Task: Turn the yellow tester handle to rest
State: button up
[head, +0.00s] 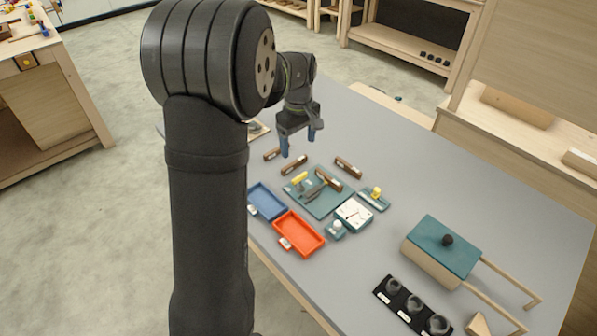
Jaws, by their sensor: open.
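A small yellow handle (377,192) stands on a narrow teal base to the right of a teal board (331,208). A second yellow piece (300,178) lies at the board's upper left. I cannot tell from this view which of the two is the tester handle, nor its exact angle. A white dial plate (354,214) sits at the board's right front corner. My gripper (299,146) is open and empty, its blue fingertips pointing down above the far side of the table, behind the board and apart from both yellow pieces.
Brown blocks (348,167) lie around and on the board. A blue tray (267,201) and an orange tray (299,234) lie at its left front. A teal-topped box (443,246) and a black strip with round cups (413,305) are at right. The table's far right is clear.

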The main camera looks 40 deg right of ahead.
aim_at(300, 182)
notch_tip(300, 182, down, 12)
jog(key=shift+r, duration=0.1)
jog(key=shift+c, duration=0.3)
jog(key=c, duration=0.9)
